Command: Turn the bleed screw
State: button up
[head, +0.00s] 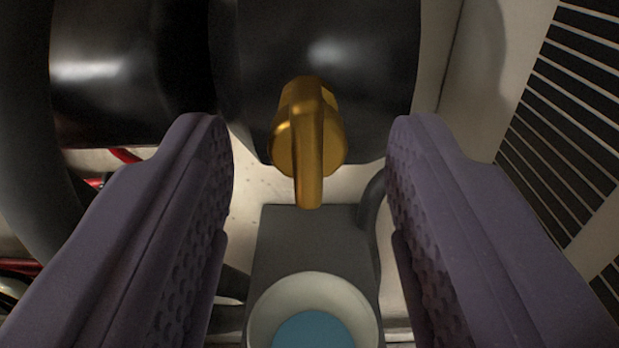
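The bleed screw looks to be the brass-coloured knob (308,132) with a raised bar across its face, at the top middle of the head view. It sits in front of a black cylindrical body (318,50), and its bar points down. My gripper (310,140) is open, with one purple, dimpled finger on each side of the knob. Clear gaps show between the knob and both fingers, and nothing is held. How near the fingertips are in depth is hard to tell.
Below the knob is a dark grey block (310,240) with a pale round cup (262,310), blue inside. Another black cylinder (125,70) is at upper left. Red lines (125,155) show behind the left finger. A slatted vent panel (565,120) is at right.

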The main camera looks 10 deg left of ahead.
jog(key=shift+s, duration=0.1)
jog(key=s+d, duration=0.1)
jog(key=s, duration=0.6)
jog(key=shift+s+d, duration=0.25)
notch_tip(320, 180, up, 12)
jog(key=w+a+m+h+b, duration=0.25)
jog(key=h+b, duration=0.35)
jog(key=b, duration=0.3)
jog(key=s+a+r+g+y+b, duration=0.2)
jog(key=s+a+r+b, duration=0.4)
jog(key=s+a+r, duration=0.4)
jog(key=s+a, duration=0.2)
jog(key=s, duration=0.3)
jog(key=shift+s+a+y, duration=0.3)
jog(key=shift+s, duration=0.05)
